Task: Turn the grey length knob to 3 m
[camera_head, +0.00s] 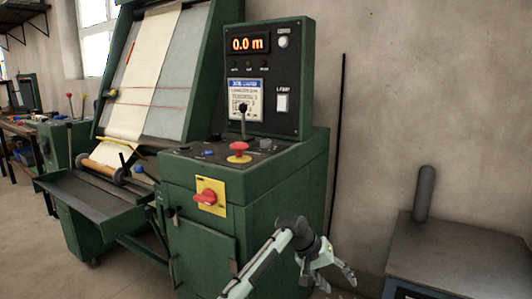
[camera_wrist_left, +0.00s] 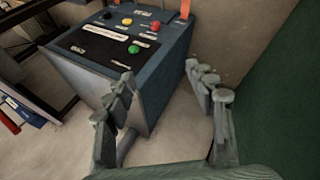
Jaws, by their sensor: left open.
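The green machine's control console (camera_head: 215,150) stands in the middle of the head view. A small grey knob (camera_head: 266,144) sits on its sloped top, right of a red mushroom button (camera_head: 239,148); its pointer and scale are too small to read. The display (camera_head: 248,44) above reads 0.0 m. My left gripper (camera_head: 338,282) is open and empty, low and to the right of the console, well apart from the knob. In the left wrist view its spread fingers (camera_wrist_left: 160,80) have nothing between them, and the knob is not in that view. My right gripper is not in view.
A black-knobbed lever (camera_head: 243,118) rises behind the red button. A red switch on a yellow plate (camera_head: 209,196) sticks out of the console front. A grey cabinet (camera_head: 465,250) stands at right. The wrist view shows a blue box (camera_wrist_left: 150,60) with coloured buttons.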

